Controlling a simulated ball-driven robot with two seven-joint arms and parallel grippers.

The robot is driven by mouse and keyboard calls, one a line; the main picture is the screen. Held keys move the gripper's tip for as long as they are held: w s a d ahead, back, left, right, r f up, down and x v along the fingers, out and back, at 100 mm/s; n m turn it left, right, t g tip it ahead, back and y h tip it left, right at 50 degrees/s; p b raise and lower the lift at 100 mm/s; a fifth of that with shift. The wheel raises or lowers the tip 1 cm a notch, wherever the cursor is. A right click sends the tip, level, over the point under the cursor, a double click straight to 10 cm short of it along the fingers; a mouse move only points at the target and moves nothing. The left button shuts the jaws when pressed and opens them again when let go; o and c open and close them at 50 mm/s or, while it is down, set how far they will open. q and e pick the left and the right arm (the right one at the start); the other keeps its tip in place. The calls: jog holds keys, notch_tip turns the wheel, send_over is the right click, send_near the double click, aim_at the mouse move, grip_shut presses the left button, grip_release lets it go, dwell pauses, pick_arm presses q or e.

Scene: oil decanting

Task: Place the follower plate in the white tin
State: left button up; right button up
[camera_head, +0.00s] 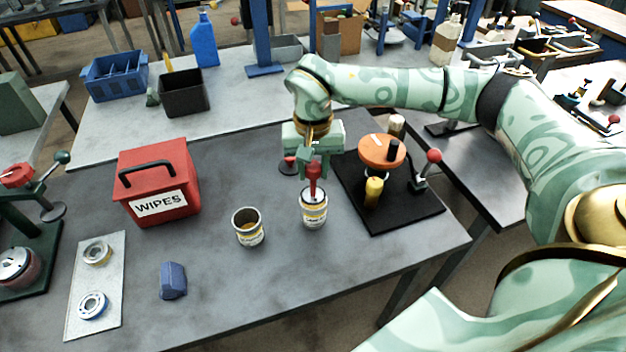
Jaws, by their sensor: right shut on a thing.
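My right gripper (313,166) is shut on the red knob of the follower plate (314,188), from above. The red stem stands upright directly over a white tin (314,214) with a yellow-marked label. The plate's lower end is at the tin's mouth; I cannot tell how deep it sits inside. A second open tin (248,232), also pale with a yellow-marked label, stands to the left with a brownish inside. My left gripper is not in view.
A black base with an orange-topped device (382,151) and red-knobbed lever stands close right of the tin. A red wipes box (157,181), a blue block (173,281) and a metal plate with two rings (96,320) are left. The front middle table is clear.

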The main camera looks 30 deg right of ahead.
aim_at(314, 179)
jog(key=shift+w+d+f, duration=0.1)
jog(key=shift+w+f, duration=0.1)
jog(key=shift+f, duration=0.15)
jog(key=f, duration=0.3)
jog(key=shift+w+d+f+b, duration=0.25)
jog(key=shift+w+d+b, duration=0.1)
jog(key=shift+d, duration=0.05)
jog(key=shift+f, duration=0.25)
jog(key=shift+f, duration=0.1)
jog(key=o, duration=1)
